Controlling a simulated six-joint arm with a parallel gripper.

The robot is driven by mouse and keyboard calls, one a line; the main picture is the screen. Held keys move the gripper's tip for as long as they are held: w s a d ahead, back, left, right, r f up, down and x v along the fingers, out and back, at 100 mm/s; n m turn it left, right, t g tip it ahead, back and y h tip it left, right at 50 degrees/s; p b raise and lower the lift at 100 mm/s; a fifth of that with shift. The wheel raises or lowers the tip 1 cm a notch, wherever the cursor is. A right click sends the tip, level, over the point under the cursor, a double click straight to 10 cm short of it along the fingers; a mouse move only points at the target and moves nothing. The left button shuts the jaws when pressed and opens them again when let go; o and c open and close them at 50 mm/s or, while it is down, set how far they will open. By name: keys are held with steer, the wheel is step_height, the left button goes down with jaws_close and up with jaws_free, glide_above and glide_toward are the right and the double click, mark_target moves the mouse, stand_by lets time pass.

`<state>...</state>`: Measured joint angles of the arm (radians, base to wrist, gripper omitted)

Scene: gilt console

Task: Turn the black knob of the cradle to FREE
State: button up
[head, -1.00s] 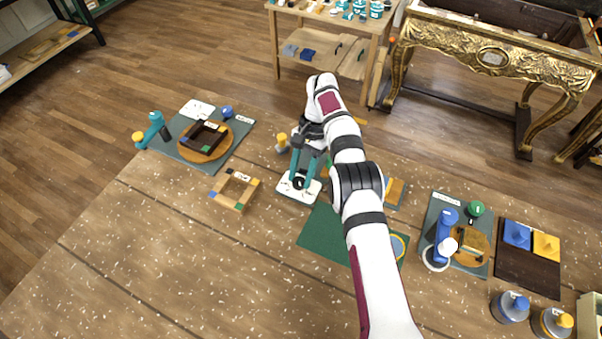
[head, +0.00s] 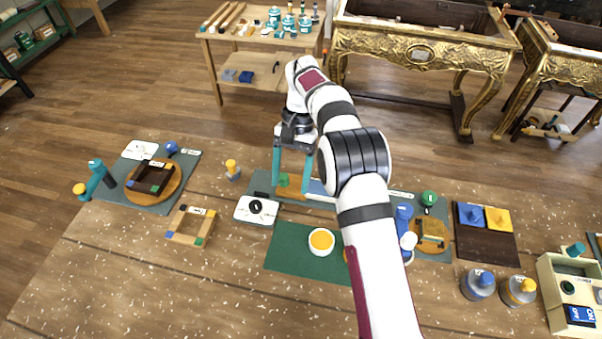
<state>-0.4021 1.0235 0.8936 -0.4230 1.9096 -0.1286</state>
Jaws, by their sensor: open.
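A black round knob (head: 256,206) sits on a small white plate (head: 243,213) left of the middle of the table, at the front left of a grey-green mat (head: 261,183). The marks on the plate are too small to read. My gripper (head: 291,188) points down with its two teal fingers spread, to the right of the knob and apart from it. A green block (head: 284,180) and an orange-brown piece (head: 295,194) show between and behind the fingertips. My arm hides part of this mat, so I cannot make out the whole cradle.
A wooden frame (head: 190,240) lies to the left of the plate, and a yellow-topped peg (head: 232,170) stands behind it. A dark green mat (head: 285,256) with a white-rimmed orange cup (head: 321,241) lies in front. Bare table is at the front left.

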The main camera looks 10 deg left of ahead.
steer(key=d+r, duration=0.2)
steer(key=d, duration=0.1)
step_height(320, 180, up, 4)
steer(key=t, duration=0.4)
glide_above(255, 204)
steer(key=shift+t+h, duration=0.3)
step_height(255, 204, down, 15)
steer(key=shift+f, duration=0.2)
